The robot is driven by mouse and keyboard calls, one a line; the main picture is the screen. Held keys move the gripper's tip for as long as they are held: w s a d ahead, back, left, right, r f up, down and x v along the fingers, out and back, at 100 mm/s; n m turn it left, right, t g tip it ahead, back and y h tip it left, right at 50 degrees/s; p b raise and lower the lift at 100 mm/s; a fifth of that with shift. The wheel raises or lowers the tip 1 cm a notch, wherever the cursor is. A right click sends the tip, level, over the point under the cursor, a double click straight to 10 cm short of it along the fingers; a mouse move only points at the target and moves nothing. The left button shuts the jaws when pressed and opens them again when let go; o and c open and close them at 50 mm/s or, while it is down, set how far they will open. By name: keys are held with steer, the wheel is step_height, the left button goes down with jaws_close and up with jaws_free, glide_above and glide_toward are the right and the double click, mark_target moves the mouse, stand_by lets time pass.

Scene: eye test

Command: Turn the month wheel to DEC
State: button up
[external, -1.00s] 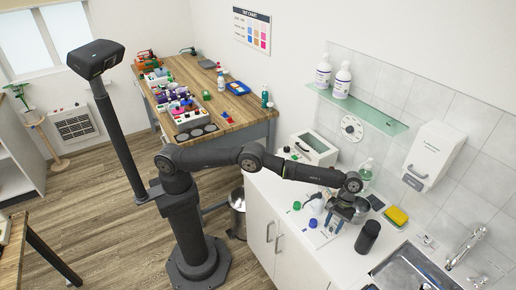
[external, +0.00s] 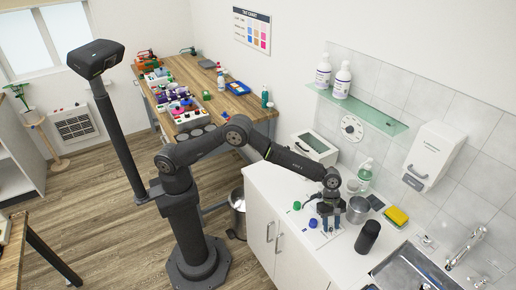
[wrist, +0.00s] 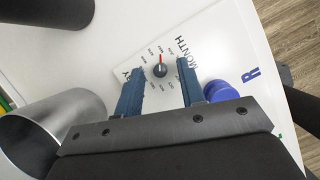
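In the external view my gripper (external: 330,229) points down over the counter and hides the knob.
A metal cup (external: 357,211) stands close to the right of my gripper, and a black cylinder (external: 368,237) stands nearer the sink (external: 412,270). A blue cap (wrist: 220,91) lies beside one finger. A green cap (external: 297,205) lies to the left.

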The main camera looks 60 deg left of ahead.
steer(key=n+t, duration=0.1)
steer(key=n, duration=0.3)
steer(key=n+t, duration=0.1)
steer(key=n, duration=0.1)
steer(key=shift+s+n+t, duration=0.3)
steer(key=v, duration=1.7)
steer(key=shift+r, duration=0.2)
steer(key=x, duration=1.7)
steer(key=shift+f, duration=0.2)
steer(key=shift+a, duration=0.1)
jaws_close()
